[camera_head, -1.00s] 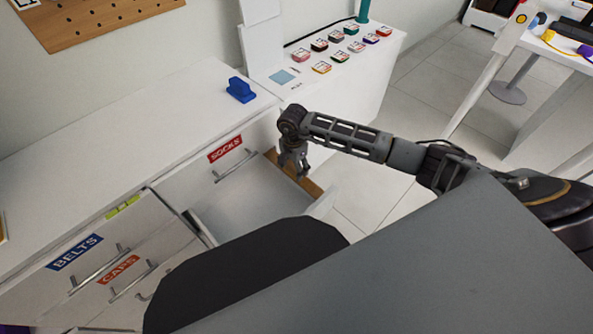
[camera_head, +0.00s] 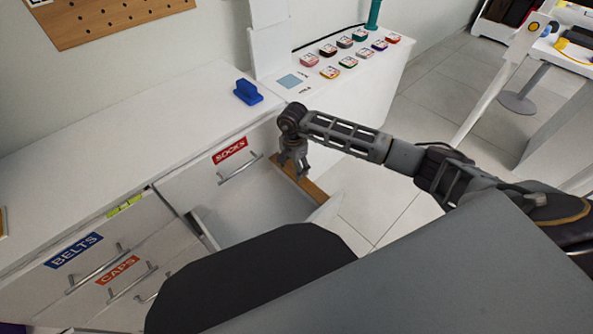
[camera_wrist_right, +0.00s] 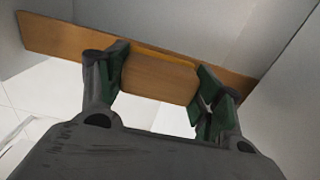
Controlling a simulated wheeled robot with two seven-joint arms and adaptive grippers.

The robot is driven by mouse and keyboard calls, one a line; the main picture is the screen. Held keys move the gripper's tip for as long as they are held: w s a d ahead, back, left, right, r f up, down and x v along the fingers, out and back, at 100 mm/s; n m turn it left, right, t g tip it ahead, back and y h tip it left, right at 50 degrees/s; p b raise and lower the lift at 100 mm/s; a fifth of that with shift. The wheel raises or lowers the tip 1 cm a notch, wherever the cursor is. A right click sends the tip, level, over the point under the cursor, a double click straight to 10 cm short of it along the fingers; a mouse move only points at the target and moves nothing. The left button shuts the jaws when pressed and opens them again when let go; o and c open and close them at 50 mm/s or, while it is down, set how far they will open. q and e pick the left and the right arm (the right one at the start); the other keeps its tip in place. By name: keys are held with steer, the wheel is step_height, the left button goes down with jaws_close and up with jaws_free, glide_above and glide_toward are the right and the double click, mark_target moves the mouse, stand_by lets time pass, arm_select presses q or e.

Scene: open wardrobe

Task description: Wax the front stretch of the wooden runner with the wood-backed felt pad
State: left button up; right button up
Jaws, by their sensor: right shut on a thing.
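The wooden runner (camera_head: 313,190) is a brown strip along the right side of the open drawer under the SOCKS label. In the right wrist view the runner (camera_wrist_right: 60,36) crosses the upper part of the picture at a slant. My right gripper (camera_head: 294,174) points down over the runner. In the right wrist view the gripper (camera_wrist_right: 160,95) is shut on the wood-backed felt pad (camera_wrist_right: 158,80), a brown block between the green-padded fingers. The pad's felt face is hidden, and I cannot tell whether it touches the runner. My left gripper is not in view.
The open drawer (camera_head: 235,210) is partly hidden by my own body. BELTS and CAPS drawers (camera_head: 120,275) are at left. A blue object (camera_head: 248,92) sits on the white top. Several small coloured boxes (camera_head: 345,62) stand behind. Floor (camera_head: 370,205) shows right of the drawer.

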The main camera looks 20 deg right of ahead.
steer(key=shift+w+a, duration=0.15)
steer(key=shift+w, duration=0.15)
steer(key=shift+s, duration=0.1)
steer(key=shift+s+d+p, duration=0.3)
steer(key=shift+s, duration=0.4)
steer(key=shift+s+d+p, duration=0.25)
steer(key=shift+s, duration=0.4)
steer(key=shift+s, duration=0.1)
steer(key=shift+s+d+p, duration=0.2)
steer(key=shift+s+p, duration=0.1)
steer(key=shift+s, duration=0.25)
steer(key=shift+s+d+p, duration=0.2)
steer(key=shift+s+p, duration=0.05)
steer(key=shift+s, duration=0.5)
steer(key=shift+d, duration=0.1)
steer(key=shift+s+d+p, duration=0.25)
steer(key=shift+s+p, duration=0.05)
steer(key=shift+s, duration=0.4)
steer(key=shift+s+d+p, duration=0.2)
steer(key=shift+s+p, duration=0.05)
steer(key=shift+s, duration=0.45)
steer(key=shift+s, duration=0.1)
